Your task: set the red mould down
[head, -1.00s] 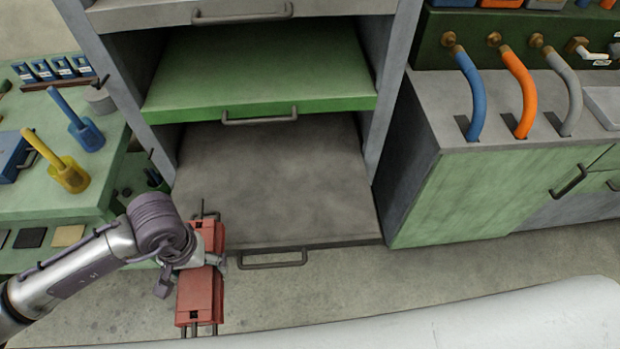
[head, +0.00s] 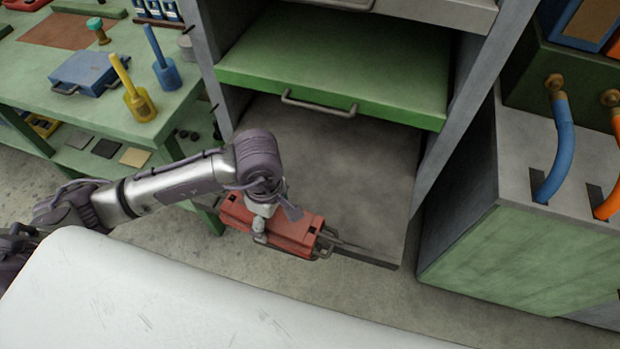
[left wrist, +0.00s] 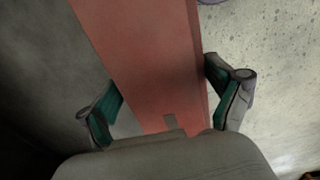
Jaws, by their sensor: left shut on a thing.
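The red mould (head: 290,229) is a long block with dark square holes in its top and metal bars at its ends. My left gripper (head: 260,229) is shut on it near its middle. In the head view the mould overlaps the front edge of the lowest grey shelf (head: 335,170); I cannot tell its height above the shelf or floor. In the left wrist view the mould (left wrist: 150,60) lies between the two teal-padded fingers of my left gripper (left wrist: 166,98). My right gripper is out of view.
The grey shelf is bare, with a green shelf (head: 340,62) above it and grey uprights beside it. A green workbench (head: 190,105) with a blue case (head: 92,72) and tool pots stands left. A green cabinet (head: 530,255) with hoses stands right.

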